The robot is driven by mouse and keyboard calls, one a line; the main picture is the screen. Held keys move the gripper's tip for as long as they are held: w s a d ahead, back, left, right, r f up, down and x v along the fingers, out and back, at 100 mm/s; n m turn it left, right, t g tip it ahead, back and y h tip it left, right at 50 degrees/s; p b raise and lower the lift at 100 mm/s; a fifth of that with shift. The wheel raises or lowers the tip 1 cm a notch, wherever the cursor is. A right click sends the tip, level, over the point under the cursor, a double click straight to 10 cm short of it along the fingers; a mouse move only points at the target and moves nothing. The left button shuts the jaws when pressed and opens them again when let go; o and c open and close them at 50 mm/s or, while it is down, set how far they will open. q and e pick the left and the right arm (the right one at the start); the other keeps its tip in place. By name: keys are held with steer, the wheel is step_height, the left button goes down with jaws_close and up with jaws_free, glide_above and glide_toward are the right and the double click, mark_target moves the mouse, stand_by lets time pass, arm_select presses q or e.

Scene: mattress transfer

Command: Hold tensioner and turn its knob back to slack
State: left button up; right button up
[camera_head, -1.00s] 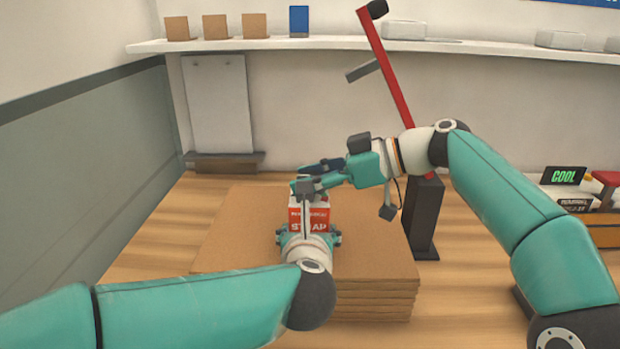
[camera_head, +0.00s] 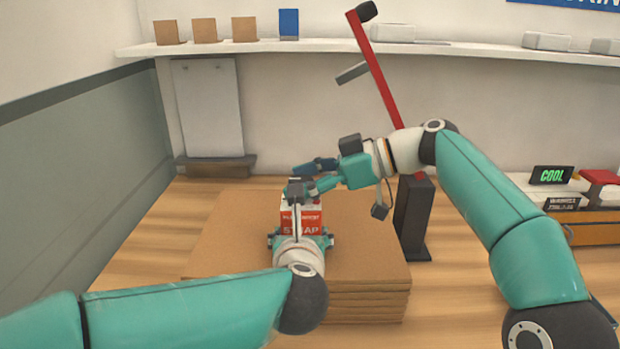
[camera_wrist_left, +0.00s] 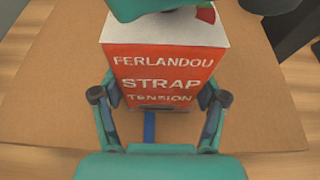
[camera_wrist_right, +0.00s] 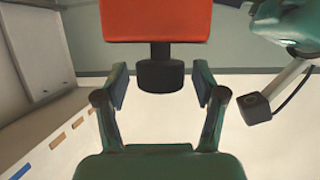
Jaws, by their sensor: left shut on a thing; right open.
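The tensioner (camera_head: 302,222) is a red and white box lettered "STRAP TENSION" on the stacked brown boards. Its lettered face fills the middle of the left wrist view (camera_wrist_left: 160,75). My left gripper (camera_wrist_left: 160,92) is shut on the box, one finger at each side. The dark knob (camera_wrist_right: 160,75) sticks out from the red face in the right wrist view. My right gripper (camera_wrist_right: 160,88) is open, with one finger on each side of the knob and gaps showing. In the head view my right gripper (camera_head: 312,178) covers the tensioner's upper part.
The brown stack (camera_head: 370,270) lies on a wooden floor. A red post on a dark base (camera_head: 413,215) stands just right of it. A wall shelf (camera_head: 300,47) holds small boxes. A blue strip (camera_wrist_left: 149,127) shows below the tensioner.

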steer(key=v, duration=1.2)
steer(key=shift+f, duration=0.15)
arm_select(q)
steer(key=o, duration=1.9)
steer(key=shift+c, duration=0.2)
steer(key=shift+s, duration=0.1)
